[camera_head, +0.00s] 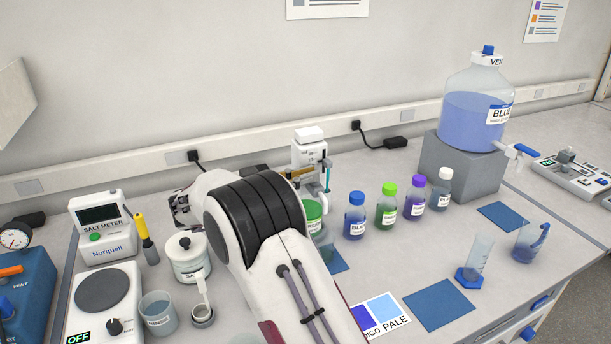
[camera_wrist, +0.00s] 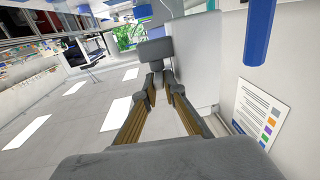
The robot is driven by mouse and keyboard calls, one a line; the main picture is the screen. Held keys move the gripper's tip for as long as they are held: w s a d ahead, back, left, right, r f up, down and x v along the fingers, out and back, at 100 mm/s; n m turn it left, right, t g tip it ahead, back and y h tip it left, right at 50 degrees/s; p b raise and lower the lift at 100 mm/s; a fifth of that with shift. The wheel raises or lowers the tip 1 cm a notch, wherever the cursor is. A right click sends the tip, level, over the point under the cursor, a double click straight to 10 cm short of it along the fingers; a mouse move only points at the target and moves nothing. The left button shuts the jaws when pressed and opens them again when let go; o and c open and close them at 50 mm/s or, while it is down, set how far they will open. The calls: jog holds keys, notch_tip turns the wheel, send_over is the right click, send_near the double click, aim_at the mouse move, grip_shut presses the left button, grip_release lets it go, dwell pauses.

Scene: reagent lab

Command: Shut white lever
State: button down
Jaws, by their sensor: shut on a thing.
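In the wrist view the fingertips of my gripper (camera_wrist: 160,82) are drawn close together, in front of a grey block (camera_wrist: 155,50). The white lever cannot be clearly told apart in either view. My gripper is shut on a small part at the dispenser, taken to be the lever, mostly hidden between the fingertips.
Right of my arm stand a blue bottle (camera_head: 355,216), a green bottle (camera_head: 387,204), a purple bottle (camera_head: 414,197) and a white-capped bottle (camera_head: 441,188). A big carboy (camera_head: 473,118) rests on a grey block. A white pot (camera_head: 188,258) is close left of my arm.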

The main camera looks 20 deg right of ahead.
jog(key=c, duration=2.4)
grip_release()
jog(key=shift+s+n+t+y, duration=0.15)
jog(key=shift+n+t, duration=0.4)
jog(key=shift+t, duration=0.3)
jog(key=shift+s+n+t+y, duration=0.15)
jog(key=shift+n+t, duration=0.4)
jog(key=shift+t, duration=0.3)
